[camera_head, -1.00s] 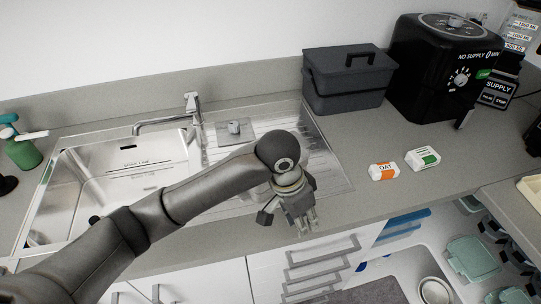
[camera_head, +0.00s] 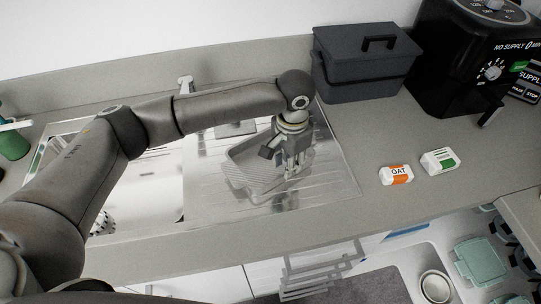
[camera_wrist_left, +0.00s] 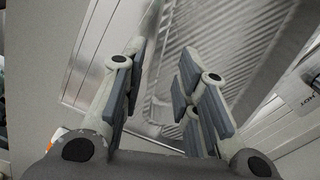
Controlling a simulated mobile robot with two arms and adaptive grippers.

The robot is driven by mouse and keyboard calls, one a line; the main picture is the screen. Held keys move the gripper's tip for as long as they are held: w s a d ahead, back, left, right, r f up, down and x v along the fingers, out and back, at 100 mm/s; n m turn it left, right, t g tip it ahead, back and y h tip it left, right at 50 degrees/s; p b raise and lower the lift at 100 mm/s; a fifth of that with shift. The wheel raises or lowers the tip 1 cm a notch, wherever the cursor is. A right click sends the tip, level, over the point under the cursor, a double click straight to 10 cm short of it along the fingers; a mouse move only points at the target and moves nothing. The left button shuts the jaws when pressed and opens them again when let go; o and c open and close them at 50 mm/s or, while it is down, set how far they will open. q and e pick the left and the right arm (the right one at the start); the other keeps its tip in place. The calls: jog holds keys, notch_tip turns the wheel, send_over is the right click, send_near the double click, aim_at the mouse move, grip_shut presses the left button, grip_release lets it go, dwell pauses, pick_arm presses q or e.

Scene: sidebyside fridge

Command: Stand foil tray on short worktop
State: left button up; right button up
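The foil tray (camera_head: 248,172), a shallow grey metallic tray with a ridged bottom, is on the sink's drainboard (camera_head: 335,185). My left gripper (camera_head: 292,172) points down over the tray's right part and hides some of it. In the left wrist view the ridged tray (camera_wrist_left: 225,35) lies beyond the fingers of my left gripper (camera_wrist_left: 160,85), which stand apart with a gap between them. I cannot tell whether a finger touches the tray. My right gripper is not in view. I cannot tell which surface is the short worktop.
A dark lidded box (camera_head: 365,75) and a black appliance (camera_head: 465,70) stand at the back right. An orange-and-white OAT pack (camera_head: 396,175) and a green-and-white pack (camera_head: 440,160) lie right of the sink. The counter front (camera_head: 375,215) is clear. Another worktop (camera_head: 522,212) is at the right edge.

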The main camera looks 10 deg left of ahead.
pick_arm(q)
jog(key=f, duration=0.1)
jog(key=f+p, duration=0.1)
jog(key=f, duration=0.1)
jog(key=shift+s+a+f, duration=0.15)
jog(key=shift+s+f, duration=0.1)
jog(key=shift+f, duration=0.1)
jog(key=shift+s+f+p, duration=0.1)
jog(key=shift+f+p, duration=0.2)
jog(key=shift+f, duration=0.3)
grip_shut()
